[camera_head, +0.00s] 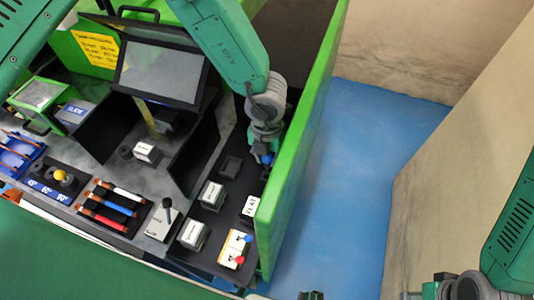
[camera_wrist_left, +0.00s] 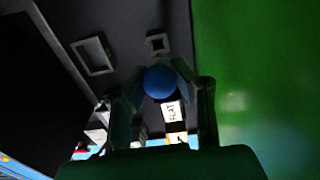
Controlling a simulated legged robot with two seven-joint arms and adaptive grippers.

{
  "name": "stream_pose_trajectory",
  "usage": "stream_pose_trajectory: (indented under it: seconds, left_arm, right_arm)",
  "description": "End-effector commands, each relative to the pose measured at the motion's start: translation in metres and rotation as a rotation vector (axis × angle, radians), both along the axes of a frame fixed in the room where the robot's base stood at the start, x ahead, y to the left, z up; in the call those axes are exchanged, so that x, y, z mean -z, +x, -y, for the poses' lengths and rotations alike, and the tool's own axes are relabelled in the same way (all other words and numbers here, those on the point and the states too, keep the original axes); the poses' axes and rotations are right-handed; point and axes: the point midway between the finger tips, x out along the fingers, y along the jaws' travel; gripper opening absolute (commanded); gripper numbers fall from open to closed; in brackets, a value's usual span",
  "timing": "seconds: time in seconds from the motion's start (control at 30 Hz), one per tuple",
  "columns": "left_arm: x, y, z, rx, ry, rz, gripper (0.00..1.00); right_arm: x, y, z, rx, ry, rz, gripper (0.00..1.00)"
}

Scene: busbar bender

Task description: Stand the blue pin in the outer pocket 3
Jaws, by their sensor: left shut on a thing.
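My left gripper (camera_head: 267,157) is shut on the blue pin (camera_head: 267,159), beside the tall green wall. In the left wrist view the pin's round blue head (camera_wrist_left: 160,81) shows between the two fingers of the left gripper (camera_wrist_left: 162,88); its lower part is hidden. An empty square pocket (camera_head: 231,167) lies left of the gripper on the dark panel. In the left wrist view two square pockets show, a larger one (camera_wrist_left: 93,56) and a smaller one (camera_wrist_left: 157,43). I cannot tell which is outer pocket 3. Only part of my right arm shows at lower right; its fingers are unclear.
White-topped blocks (camera_head: 212,195) and a FLAT label (camera_head: 249,207) stand below the gripper on the dark panel. A card with red and blue knobs (camera_head: 235,249) is near the front. The green wall (camera_head: 310,120) closes the right side. A screen (camera_head: 160,73) stands at upper left.

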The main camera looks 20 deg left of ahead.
Motion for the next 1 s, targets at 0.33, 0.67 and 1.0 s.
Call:
stream_pose_trajectory:
  seconds: [0.33,0.67,1.0]
  left_arm:
    - [0.029,0.000,-0.001,-0.001,-0.001,0.001,0.00]
    - [0.029,0.000,0.000,-0.001,0.000,0.001,0.00]
    - [0.029,-0.001,-0.001,-0.001,0.000,-0.001,0.00]
  right_arm:
    - [0.020,0.000,0.000,0.000,0.000,0.000,0.40]
    - [0.020,0.000,0.000,0.000,0.000,0.000,0.40]
    - [0.018,0.000,0.000,0.000,0.000,0.000,0.40]
